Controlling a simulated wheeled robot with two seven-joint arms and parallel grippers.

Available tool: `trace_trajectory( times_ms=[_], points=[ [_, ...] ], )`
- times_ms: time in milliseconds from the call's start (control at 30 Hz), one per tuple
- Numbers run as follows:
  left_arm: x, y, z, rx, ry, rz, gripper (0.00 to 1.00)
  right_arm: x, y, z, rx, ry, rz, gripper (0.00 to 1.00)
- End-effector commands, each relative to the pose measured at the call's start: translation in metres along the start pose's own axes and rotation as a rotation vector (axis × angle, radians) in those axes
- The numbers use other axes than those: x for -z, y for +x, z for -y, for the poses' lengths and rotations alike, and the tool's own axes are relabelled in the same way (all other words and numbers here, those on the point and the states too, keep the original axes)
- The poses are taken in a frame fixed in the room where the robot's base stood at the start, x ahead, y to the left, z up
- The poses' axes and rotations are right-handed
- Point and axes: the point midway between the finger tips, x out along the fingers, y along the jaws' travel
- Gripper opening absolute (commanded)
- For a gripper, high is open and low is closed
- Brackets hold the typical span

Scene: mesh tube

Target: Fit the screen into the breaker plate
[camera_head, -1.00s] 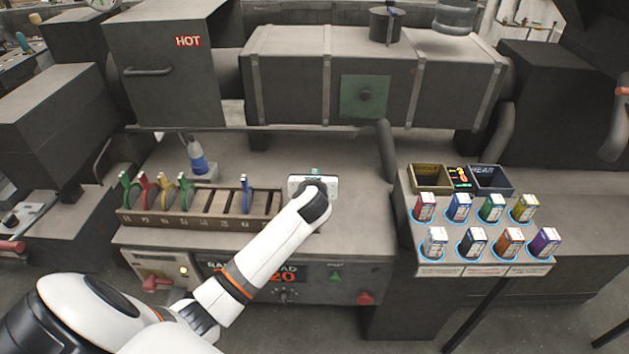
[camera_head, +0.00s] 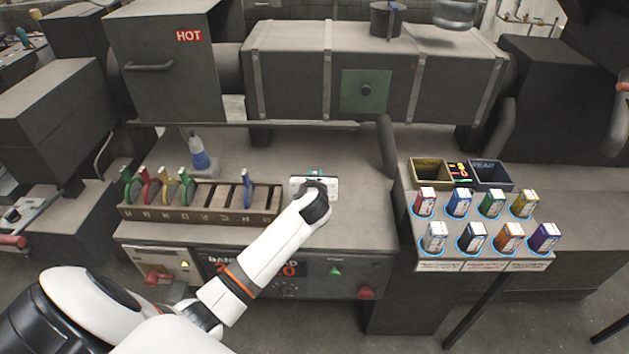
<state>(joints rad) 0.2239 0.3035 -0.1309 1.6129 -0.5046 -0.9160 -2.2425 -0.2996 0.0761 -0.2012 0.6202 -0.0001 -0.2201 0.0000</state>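My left arm comes in from the lower left. My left gripper (camera_head: 314,182) is over the machine's grey top, right of the slotted rack; its fingers are hidden behind its white body and dark wrist. A small teal bit (camera_head: 315,172) shows just beyond the gripper; I cannot tell whether it is held. The slotted wooden rack (camera_head: 210,217) holds several coloured ring-like pieces at its left, such as a red one (camera_head: 145,187), and a blue one (camera_head: 247,189) further right. I cannot tell which thing is the screen or the breaker plate. My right gripper is not in view.
A blue-and-white bottle (camera_head: 198,154) stands behind the rack. At right, a stand (camera_head: 440,265) holds several coloured boxes and two open bins, one yellowish (camera_head: 431,172) and one dark blue (camera_head: 491,176). A box marked HOT (camera_head: 170,75) and a long barrel housing (camera_head: 290,85) rise behind.

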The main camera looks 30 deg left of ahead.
Motion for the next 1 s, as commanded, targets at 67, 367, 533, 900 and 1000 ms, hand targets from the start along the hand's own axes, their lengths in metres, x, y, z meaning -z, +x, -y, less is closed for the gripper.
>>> trace_trajectory(
  times_ms=[67, 367, 533, 900, 1000],
  points=[
    [0.001, -0.008, 0.000, -0.002, -0.001, -0.002, 0.18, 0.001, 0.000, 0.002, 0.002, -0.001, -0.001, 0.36],
    [0.001, -0.070, -0.001, -0.004, -0.001, -0.002, 0.18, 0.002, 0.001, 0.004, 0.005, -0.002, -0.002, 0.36],
    [0.001, -0.101, 0.000, -0.002, -0.001, -0.002, 0.18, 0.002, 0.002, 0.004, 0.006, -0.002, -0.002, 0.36],
    [0.001, -0.121, 0.000, 0.000, -0.001, -0.001, 0.18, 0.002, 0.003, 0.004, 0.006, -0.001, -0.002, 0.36],
    [0.001, -0.121, 0.000, 0.000, -0.001, -0.001, 0.18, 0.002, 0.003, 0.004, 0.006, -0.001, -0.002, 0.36]
  ],
)
